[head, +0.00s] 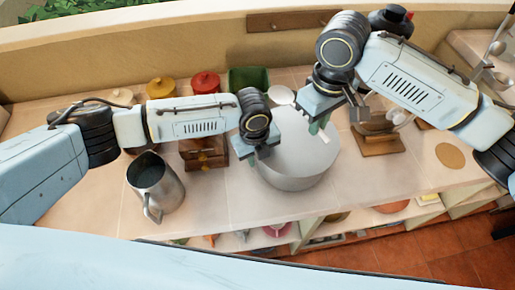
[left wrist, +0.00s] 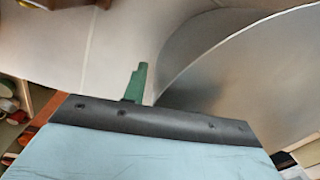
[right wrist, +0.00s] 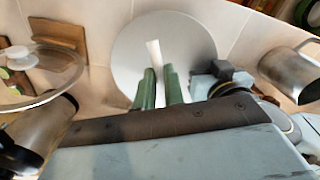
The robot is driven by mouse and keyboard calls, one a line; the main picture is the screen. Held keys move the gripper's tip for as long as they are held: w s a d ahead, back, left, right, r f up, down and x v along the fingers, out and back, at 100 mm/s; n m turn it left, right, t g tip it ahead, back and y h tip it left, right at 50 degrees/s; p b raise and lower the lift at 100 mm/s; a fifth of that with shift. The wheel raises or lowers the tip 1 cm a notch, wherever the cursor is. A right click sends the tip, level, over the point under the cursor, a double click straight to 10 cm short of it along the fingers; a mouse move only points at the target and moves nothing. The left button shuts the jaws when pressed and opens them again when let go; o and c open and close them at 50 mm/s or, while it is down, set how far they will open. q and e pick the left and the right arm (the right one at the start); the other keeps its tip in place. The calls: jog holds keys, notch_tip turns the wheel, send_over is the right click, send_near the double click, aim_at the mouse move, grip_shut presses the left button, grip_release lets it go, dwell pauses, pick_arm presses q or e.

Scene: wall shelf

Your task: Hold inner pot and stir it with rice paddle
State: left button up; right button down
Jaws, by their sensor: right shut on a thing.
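The silver-grey inner pot (head: 290,180) stands on the counter, its round inside facing up in the right wrist view (right wrist: 190,35). My left gripper (head: 255,155) is at the pot's left rim. In the left wrist view one green finger (left wrist: 135,85) shows beside the pot wall (left wrist: 240,90), with a small gap. The other finger is hidden, and the jaws look open. My right gripper (head: 318,122) is above the pot's far right side. Its green fingers (right wrist: 160,90) are shut on the white rice paddle (right wrist: 153,52), of which only a narrow strip shows between them.
A metal pitcher (head: 160,185) stands left of the pot, near a small brown wooden box (head: 205,152). Yellow (head: 160,88) and red (head: 205,82) lidded jars and a green container (head: 248,78) stand behind. A wooden stand (head: 380,143) is to the right. Open shelves lie below the counter.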

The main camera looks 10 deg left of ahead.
pick_arm(q)
jog(key=shift+f, duration=0.1)
grip_shut()
dwell(2.3)
